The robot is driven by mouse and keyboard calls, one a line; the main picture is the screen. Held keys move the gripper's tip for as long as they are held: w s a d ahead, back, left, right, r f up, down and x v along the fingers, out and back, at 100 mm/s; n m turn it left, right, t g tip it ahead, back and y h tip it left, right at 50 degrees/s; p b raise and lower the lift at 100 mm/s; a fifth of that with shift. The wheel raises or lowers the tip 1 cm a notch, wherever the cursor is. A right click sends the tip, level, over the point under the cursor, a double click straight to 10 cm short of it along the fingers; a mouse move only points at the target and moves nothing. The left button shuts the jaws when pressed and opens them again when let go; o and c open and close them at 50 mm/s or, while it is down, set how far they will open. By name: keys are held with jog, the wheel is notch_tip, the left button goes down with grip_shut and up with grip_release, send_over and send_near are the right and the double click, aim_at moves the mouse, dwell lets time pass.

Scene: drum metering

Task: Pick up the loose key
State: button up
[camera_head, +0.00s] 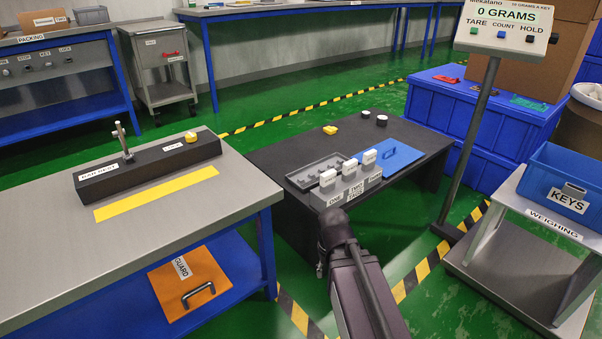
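I cannot single out a loose key for certain. A grey rack (350,190) on the low black table holds three upright white-topped pieces (349,166), with labels on its front. A blue bin (566,171) labelled KEYS stands at the right; a small grey piece (573,190) shows at its front, and its contents are hidden. My dark arm (362,290) rises from the bottom edge to a rounded joint just in front of the rack. No gripper fingers can be made out, and nothing held is visible.
The low black table (285,160) also bears a grey tray (314,172), a blue plate (392,158), a yellow block (330,129) and two small white-topped discs. A scale display (505,25) reads 0 GRAMS on a post. A steel bench (150,240) stands left.

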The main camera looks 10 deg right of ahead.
notch_tip(320, 180, up, 15)
jog(key=p, duration=1.3)
jog(key=shift+s+f, duration=0.1)
jog(key=shift+s, duration=0.05)
